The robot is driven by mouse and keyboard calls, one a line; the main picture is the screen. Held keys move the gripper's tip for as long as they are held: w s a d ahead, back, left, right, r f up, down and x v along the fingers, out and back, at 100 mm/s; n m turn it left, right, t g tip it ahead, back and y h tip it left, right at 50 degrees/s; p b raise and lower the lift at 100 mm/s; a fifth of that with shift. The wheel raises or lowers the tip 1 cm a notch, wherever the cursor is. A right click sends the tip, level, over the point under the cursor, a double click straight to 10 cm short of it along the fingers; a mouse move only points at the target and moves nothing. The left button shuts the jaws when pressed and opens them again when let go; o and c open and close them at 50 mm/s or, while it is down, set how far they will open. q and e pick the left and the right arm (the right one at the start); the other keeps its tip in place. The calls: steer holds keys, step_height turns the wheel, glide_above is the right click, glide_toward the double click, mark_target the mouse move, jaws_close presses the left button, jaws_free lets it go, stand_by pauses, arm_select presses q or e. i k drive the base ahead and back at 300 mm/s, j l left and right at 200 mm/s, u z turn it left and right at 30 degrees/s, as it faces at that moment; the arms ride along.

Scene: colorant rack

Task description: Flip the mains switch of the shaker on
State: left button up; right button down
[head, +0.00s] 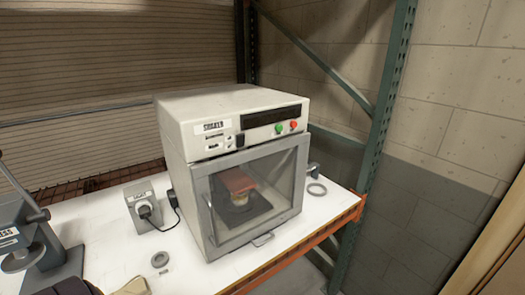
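The shaker (170,120) is a white box-shaped machine standing on the white shelf. Its front panel has a small black switch (240,141) at the left, which looks like the mains switch; its position is too small to tell. Neither gripper shows clearly; I cannot identify the dark and beige shapes at the bottom left edge.
A grey socket box (135,198) with a black plug and cable stands left of the shaker. A grey lever device (50,255) stands at far left. Small rings (160,259) lie on the shelf (110,235). A green rack post (378,130) rises behind right.

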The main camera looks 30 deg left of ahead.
mark_target(241, 139)
steer(key=u, duration=1.35)
